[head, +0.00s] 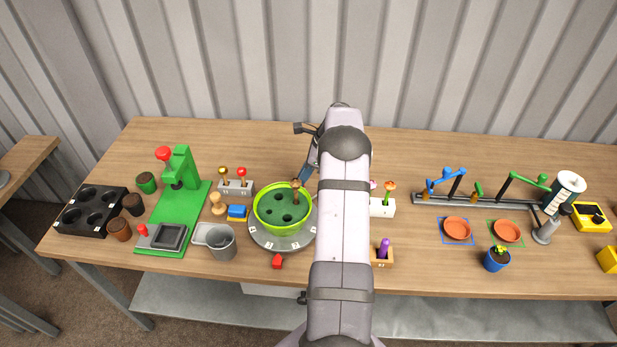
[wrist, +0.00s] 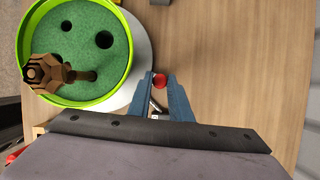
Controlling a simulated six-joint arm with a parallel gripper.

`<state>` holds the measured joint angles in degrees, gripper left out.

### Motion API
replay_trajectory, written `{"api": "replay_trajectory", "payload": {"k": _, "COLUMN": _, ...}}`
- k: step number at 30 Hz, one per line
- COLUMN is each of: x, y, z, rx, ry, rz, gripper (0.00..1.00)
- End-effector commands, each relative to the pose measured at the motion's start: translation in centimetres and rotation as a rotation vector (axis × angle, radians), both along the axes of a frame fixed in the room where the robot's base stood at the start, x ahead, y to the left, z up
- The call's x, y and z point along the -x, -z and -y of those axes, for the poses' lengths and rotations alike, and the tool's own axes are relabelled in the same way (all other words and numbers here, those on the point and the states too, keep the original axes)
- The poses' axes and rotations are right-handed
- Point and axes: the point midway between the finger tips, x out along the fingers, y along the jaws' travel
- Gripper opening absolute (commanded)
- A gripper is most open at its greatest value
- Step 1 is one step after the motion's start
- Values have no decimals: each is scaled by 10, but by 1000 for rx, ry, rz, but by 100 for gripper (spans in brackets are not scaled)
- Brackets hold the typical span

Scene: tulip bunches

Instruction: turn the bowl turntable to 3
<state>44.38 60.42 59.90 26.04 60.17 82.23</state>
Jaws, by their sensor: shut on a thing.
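The bowl turntable (head: 271,239) is a round grey disc with small number labels on its front rim, too small to read surely. A lime-green bowl (head: 259,221) with a dark green, holed filling sits on it. The bowl fills the upper left of the wrist view (wrist: 108,99), with a brown faceted piece (wrist: 45,73) standing in it. The disc's pale rim (wrist: 143,45) shows beside the bowl. My gripper (wrist: 159,84) has its blue fingers shut on a red round knob (wrist: 159,80) at the disc's edge. In the head view my gripper (head: 305,177) is at the bowl's far right, partly hidden by my arm.
A white holder (head: 382,207) and a wooden holder (head: 382,257) stand to the right, beyond my arm.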

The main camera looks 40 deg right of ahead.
Motion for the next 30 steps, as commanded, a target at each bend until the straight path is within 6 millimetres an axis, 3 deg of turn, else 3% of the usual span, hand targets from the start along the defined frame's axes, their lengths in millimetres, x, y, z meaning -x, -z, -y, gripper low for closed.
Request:
{"api": "replay_trajectory", "payload": {"k": 12, "x": -23, "y": 0, "z": -13, "rx": 1, "ry": -195, "rz": 2, "gripper": 0}}
{"api": "replay_trajectory", "payload": {"k": 30, "x": -34, "y": -1, "z": -22, "rx": 0, "ry": -309, "rz": 2, "gripper": 0}}
